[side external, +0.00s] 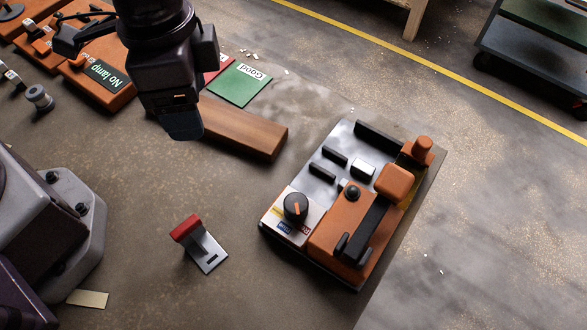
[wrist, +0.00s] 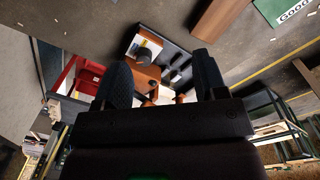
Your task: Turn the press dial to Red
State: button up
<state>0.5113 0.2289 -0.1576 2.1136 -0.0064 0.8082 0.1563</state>
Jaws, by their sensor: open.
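The press (side external: 380,205) is an orange and grey machine on a dark plate, right of centre in the side view. Its dial (side external: 295,207) is a round black knob with an orange pointer mark, on a pale panel at the press's near left corner. Yellow, blue and red patches lie around the knob; which one the pointer faces is too small to tell. My gripper (side external: 183,128) hangs above the table, up and left of the dial and well apart from it. In the wrist view my gripper (wrist: 163,84) is open and empty, with the orange press (wrist: 148,76) beyond its fingers.
A wooden block (side external: 240,132) lies below and right of my gripper. A green "Good" card (side external: 239,85) lies behind it. A red-topped metal piece (side external: 200,243) stands left of the press. An orange "No lamp" unit (side external: 103,75) is at upper left.

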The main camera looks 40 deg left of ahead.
aim_at(296, 202)
jog(key=shift+w+d+f+m, duration=0.8)
jog(key=shift+d+f+m, duration=0.5)
jog(key=shift+d, duration=2)
jog(key=shift+w+d+f+m, duration=0.75)
jog(key=shift+d+f+m, duration=0.55)
jog(key=shift+d, duration=1.95)
notch_tip(296, 202, down, 12)
jog(key=shift+s+r, duration=0.1)
jog(key=c, duration=0.9)
jog(key=shift+n, duration=1.6)
jog(key=o, duration=0.9)
